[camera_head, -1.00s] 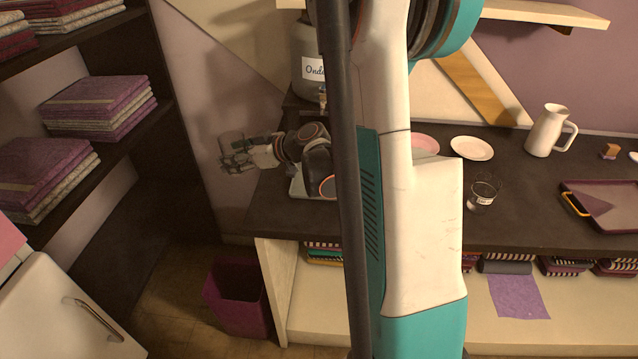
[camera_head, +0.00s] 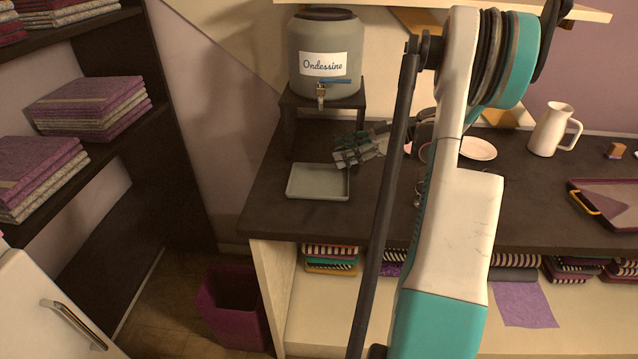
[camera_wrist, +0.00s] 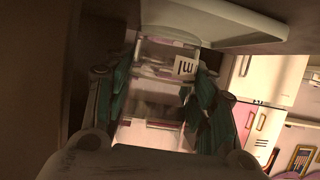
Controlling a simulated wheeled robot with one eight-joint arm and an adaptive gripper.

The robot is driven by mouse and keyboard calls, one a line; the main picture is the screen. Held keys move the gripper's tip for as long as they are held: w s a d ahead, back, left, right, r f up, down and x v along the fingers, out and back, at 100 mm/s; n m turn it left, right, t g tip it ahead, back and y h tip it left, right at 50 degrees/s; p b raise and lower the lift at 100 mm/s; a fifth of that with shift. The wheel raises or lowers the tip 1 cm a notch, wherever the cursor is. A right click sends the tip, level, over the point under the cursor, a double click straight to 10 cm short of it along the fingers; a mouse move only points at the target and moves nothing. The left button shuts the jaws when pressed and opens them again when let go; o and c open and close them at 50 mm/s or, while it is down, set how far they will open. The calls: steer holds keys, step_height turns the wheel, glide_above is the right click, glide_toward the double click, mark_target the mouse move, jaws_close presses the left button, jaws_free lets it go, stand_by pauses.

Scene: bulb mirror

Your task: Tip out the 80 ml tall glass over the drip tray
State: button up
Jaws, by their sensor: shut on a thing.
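My gripper (camera_head: 356,150) is above the back right corner of the pale grey drip tray (camera_head: 318,194) in the head view. The wrist view shows my gripper (camera_wrist: 155,100) shut on a clear tall glass (camera_wrist: 165,60) with a white label whose visible letters are "ml". The full number on the label does not show. The glass is hard to make out in the head view, so its exact tilt and contents cannot be told. A pale slab, likely the tray (camera_wrist: 215,38), spans the top of the wrist view.
A grey water dispenser (camera_head: 325,62) with a tap stands on a dark stand (camera_head: 290,115) behind the tray. To the right are a white plate (camera_head: 478,149), a white jug (camera_head: 550,130) and a purple tray (camera_head: 607,205). My arm hides part of the counter (camera_head: 262,200).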

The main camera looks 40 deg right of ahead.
steer(key=shift+n, duration=0.3)
steer(key=s+d, duration=0.1)
steer(key=s, duration=0.1)
steer(key=s+d, duration=0.2)
steer(key=shift+d+f, duration=0.1)
steer(key=shift+f, duration=0.05)
steer(key=shift+r+g, duration=0.2)
steer(key=shift+g, duration=0.1)
